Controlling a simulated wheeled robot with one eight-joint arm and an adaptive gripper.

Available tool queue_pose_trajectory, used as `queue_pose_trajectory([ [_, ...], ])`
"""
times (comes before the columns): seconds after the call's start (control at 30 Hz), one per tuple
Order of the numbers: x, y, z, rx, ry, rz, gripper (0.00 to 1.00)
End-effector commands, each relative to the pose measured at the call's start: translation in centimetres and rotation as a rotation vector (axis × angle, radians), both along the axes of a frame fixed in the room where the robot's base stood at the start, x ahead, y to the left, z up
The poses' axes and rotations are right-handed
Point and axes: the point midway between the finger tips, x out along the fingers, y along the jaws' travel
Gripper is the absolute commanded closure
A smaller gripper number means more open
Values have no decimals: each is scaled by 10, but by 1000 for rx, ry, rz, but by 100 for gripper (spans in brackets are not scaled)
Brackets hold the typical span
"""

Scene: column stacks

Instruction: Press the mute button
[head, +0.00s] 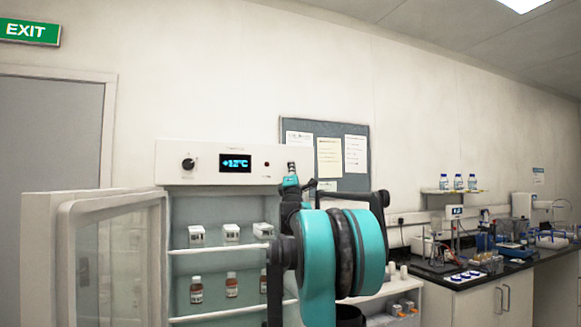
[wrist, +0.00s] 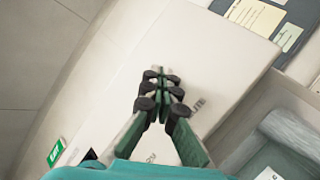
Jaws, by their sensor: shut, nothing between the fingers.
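The white refrigerator's control panel (head: 210,176) carries a black knob (head: 188,164), a lit display (head: 235,163) reading about +12°C and a small dark red round spot (head: 267,164). I cannot read any label that marks a mute button. My gripper (head: 291,168) is shut and empty, just right of the red spot in the head view, and my arm covers the panel's right end. In the wrist view my gripper (wrist: 168,75) has its fingers together over a white surface (wrist: 215,60). No button shows at the fingertips there.
The refrigerator's glass door (head: 110,255) stands open to the left. Its shelves hold white boxes (head: 232,232) and brown bottles (head: 231,285). A pinboard (head: 300,126) hangs behind, and a lab bench (head: 480,275) with equipment stands at right.

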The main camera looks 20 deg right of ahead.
Motion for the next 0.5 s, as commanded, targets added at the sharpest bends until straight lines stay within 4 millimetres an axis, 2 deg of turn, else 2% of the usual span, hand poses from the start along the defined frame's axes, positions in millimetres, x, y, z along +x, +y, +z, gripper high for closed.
queue_pose_trajectory([
  [0.5, -16, 0, 0, 0, 0, 0, 100],
])
